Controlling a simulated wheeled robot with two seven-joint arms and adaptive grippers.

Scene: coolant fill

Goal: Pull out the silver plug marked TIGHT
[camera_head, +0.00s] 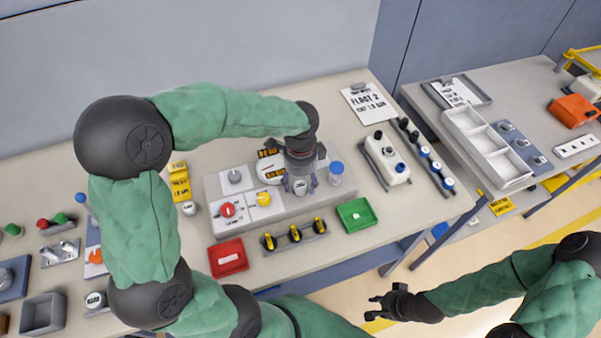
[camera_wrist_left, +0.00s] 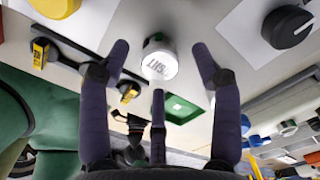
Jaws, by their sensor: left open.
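The silver plug (camera_wrist_left: 160,62) stands upright on the grey panel, with a white label whose visible letters fit TIGHT. In the head view the plug (camera_head: 300,187) shows low between my left fingers, partly hidden by them. My left gripper (camera_head: 299,178) is above the panel's right part. In the left wrist view its dark fingers (camera_wrist_left: 160,70) are spread around the plug, with gaps on both sides; I see no contact. My right gripper (camera_head: 385,303) is off the table's front edge, low at the right, its fingers apart and empty.
The grey panel (camera_head: 215,190) also carries a red knob (camera_head: 227,210), a yellow knob (camera_head: 264,199) and a gauge. Red (camera_head: 229,257) and green (camera_head: 356,214) trays and a yellow-handled rack (camera_head: 295,240) lie in front.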

